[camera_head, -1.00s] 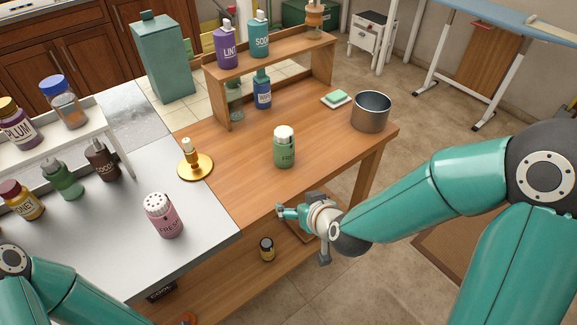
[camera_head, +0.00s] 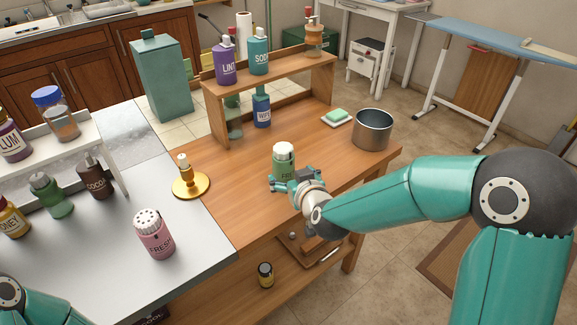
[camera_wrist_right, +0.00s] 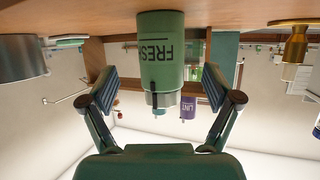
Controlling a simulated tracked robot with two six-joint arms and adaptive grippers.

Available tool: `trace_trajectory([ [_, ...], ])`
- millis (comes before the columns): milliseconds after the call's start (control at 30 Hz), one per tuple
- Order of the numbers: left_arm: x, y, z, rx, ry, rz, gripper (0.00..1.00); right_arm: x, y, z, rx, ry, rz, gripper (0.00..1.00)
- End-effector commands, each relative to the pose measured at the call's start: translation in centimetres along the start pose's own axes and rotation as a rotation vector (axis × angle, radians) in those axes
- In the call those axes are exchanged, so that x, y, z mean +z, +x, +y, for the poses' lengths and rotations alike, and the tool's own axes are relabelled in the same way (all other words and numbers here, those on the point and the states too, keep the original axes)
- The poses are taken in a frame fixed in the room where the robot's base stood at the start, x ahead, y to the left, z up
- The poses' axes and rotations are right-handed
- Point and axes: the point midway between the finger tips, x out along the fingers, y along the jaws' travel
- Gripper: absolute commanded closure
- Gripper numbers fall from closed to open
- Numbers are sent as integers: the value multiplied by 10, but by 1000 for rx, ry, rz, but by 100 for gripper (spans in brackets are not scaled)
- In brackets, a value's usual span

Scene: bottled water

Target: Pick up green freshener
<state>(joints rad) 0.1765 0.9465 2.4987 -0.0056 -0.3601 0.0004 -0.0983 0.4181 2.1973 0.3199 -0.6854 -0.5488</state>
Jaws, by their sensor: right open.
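The green freshener (camera_head: 284,158), a green shaker with a white top, stands upright on the wooden table (camera_head: 238,205). It also shows upside down in the right wrist view (camera_wrist_right: 160,45), with its lettering facing the camera. My right gripper (camera_head: 289,181) is low at the freshener's near side and hides its lower part. In the right wrist view the open fingers (camera_wrist_right: 158,88) stand on either side of the freshener, with a gap on each side. My left arm shows at the bottom left corner, but its gripper is out of view.
A pink freshener (camera_head: 155,236) stands on the grey counter. A gold candle holder (camera_head: 190,184) is left of the green freshener. A wooden shelf (camera_head: 290,66) with bottles stands behind.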

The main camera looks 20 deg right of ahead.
Motion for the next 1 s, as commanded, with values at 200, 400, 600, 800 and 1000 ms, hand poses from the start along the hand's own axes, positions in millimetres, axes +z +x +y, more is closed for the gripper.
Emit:
trace_trajectory([
  [200, 0, -2, 1, 0, 0, 0, 25, 0, 16, -1, 0, 0, -2, 11],
  [400, 0, -6, 2, 0, 0, 0, 25, 0, 44, -2, 0, 1, -1, 11],
  [600, 0, -6, 2, 0, 0, 0, 25, 0, 55, -1, 0, 1, 1, 11],
  [800, 0, -6, 2, 0, 0, 0, 25, 0, 54, -1, 0, 1, 0, 18],
  [1000, 0, -6, 2, 0, 0, 0, 25, 0, 54, -1, 0, 1, 0, 51],
])
